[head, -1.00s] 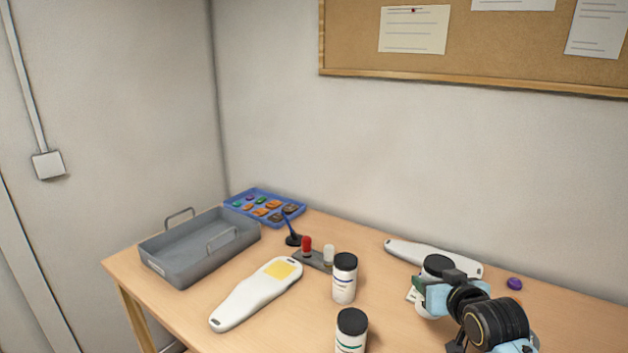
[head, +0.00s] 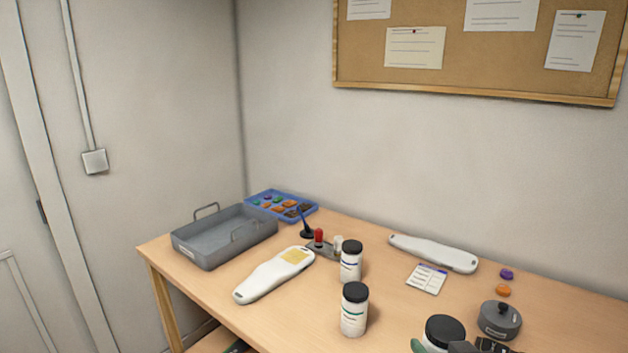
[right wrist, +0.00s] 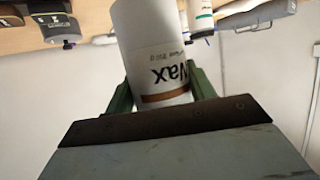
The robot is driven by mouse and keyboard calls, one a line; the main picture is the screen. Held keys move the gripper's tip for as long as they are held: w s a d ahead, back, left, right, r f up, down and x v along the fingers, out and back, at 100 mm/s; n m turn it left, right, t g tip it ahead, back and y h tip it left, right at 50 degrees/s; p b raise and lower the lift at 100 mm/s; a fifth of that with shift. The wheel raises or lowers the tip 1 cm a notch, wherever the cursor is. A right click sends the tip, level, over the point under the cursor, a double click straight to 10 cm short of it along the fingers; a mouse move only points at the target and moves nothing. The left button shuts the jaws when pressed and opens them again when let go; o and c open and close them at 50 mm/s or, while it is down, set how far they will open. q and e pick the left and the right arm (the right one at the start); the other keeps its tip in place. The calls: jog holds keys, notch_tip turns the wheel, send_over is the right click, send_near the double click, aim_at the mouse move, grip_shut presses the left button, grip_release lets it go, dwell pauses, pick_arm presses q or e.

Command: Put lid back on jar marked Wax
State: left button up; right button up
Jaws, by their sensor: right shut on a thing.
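The jar marked Wax (right wrist: 155,55) is white with a brown band. It shows upside down in the right wrist view, between the two green fingers of my right gripper (right wrist: 155,92), which is shut on it. In the head view, the black top (head: 444,328) of the held jar shows at the bottom edge and looks like a lid in place. Only a little of my right gripper (head: 436,347) shows there, and the jar's body is mostly hidden. My left gripper is not in view.
Two black-lidded white jars, one blue-banded (head: 350,264) and one green-banded (head: 354,312), stand mid-table. A grey round pot (head: 499,322) is at right. White insole-shaped pieces (head: 268,279) (head: 433,253), a card (head: 427,279), a grey tray (head: 212,256) and a blue tray (head: 262,193) lie around.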

jog(key=v, duration=0.2)
jog(key=shift+s+a, duration=0.2)
jog(key=shift+s, duration=0.15)
jog(key=shift+w+a, duration=0.1)
jog(key=shift+a, duration=0.2)
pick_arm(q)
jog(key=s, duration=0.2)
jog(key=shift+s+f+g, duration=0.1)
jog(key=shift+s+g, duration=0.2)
pick_arm(e)
jog(key=a+n+g+y, duration=0.3)
jog(key=a+n+y, duration=0.4)
jog(key=a, duration=0.7)
jog(key=shift+a+r+n+y, duration=0.3)
jog(key=shift+r+y, duration=0.2)
jog(key=shift+y, duration=0.3)
